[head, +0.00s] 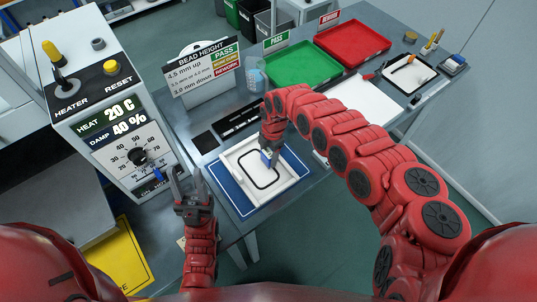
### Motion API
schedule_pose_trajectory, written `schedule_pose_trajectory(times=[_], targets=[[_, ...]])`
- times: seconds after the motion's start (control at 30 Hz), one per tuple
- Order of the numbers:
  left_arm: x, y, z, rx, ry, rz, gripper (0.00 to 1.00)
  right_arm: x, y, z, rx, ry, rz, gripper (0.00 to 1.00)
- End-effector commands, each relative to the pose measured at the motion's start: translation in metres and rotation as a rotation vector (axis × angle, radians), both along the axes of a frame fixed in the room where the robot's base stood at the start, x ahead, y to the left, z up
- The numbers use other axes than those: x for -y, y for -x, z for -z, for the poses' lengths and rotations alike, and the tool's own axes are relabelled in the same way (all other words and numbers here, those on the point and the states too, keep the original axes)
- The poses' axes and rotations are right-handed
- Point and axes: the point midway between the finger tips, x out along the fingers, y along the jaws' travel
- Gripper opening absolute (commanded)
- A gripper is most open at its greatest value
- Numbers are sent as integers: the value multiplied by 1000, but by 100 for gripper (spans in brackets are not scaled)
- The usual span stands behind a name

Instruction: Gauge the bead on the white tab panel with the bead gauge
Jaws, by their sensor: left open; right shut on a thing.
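The white tab panel (231,161) lies on a blue mat (240,203) on the bench, with a black bead running in a rounded loop on its face. My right gripper (268,148) reaches down over the panel's upper right part. It is shut on a small blue thing, apparently the bead gauge (267,158), close to the bead; I cannot tell whether it touches. My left gripper (186,178) is open and empty, left of the panel, beside the heater box.
A heater box (110,120) with knobs and a display reading 20 C and 40 % stands left. A bead height sign (203,68) stands behind the panel. A green tray (300,66) and a red tray (352,44) are at the back. A tool tray (408,75) sits right.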

Motion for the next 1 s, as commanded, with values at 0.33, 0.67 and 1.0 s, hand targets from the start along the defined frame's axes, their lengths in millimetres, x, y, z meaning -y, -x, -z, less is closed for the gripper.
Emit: schedule_pose_trajectory(times=[0.33,0.67,1.0], targets=[[0,0,-7,0,0,0,47,0,1,-9,-1,0,0,0],[0,0,-27,0,0,0,47,1,0,-36,1,1,0,0],[0,0,-47,0,0,0,47,0,0,-62,0,0,0,0]])
